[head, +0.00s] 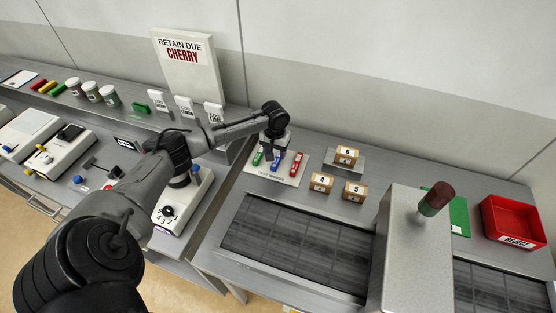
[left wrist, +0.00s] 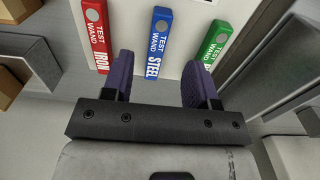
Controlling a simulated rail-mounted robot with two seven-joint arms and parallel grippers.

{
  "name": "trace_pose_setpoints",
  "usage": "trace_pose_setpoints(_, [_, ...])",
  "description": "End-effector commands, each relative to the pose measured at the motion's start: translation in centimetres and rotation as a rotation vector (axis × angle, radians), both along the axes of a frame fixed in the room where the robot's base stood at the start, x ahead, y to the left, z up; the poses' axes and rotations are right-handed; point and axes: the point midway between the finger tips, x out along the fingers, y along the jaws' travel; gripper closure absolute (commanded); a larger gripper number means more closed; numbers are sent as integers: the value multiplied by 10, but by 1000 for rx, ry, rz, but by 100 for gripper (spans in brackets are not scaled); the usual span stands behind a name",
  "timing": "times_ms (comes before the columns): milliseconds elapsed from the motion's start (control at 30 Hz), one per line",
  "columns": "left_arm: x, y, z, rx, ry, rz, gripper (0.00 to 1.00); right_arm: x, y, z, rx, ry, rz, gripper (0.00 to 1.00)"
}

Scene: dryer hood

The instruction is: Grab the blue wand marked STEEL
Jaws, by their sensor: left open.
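The blue wand (left wrist: 158,45), marked TEST WAND STEEL, lies on a pale board between a red wand (left wrist: 96,32) marked IRON and a green wand (left wrist: 213,45), whose lower label is partly hidden. In the head view the blue wand (head: 277,159) is the middle one of the three. My left gripper (left wrist: 162,82) is open, with one dark finger on each side of the blue wand's lower end in the wrist picture. Nothing is held between the fingers. I cannot tell how far above the wand they are. My right gripper is not in view.
Small boxes numbered 4 (head: 321,183), 5 (head: 353,191) and 6 (head: 347,156) stand right of the wand board (head: 274,175). A conveyor (head: 295,235) runs in front, through a grey hood (head: 400,250). A red reject bin (head: 513,220) is at the far right.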

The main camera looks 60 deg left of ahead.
Motion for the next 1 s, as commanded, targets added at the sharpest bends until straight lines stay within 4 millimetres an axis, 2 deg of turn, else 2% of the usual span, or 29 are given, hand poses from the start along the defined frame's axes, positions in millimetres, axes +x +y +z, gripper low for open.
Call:
trace_pose_setpoints(233, [0, -1, -13, -1, 1, -1, 47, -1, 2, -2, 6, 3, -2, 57])
trace_pose_setpoints(600, [0, -2, -55, 1, 1, -1, 47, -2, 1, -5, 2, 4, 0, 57])
trace_pose_setpoints(933, [0, -2, -59, 1, 1, -2, 47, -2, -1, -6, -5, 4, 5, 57])
trace_pose_setpoints(1000, [0, -2, -59, 1, 1, -2, 53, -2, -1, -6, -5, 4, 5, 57])
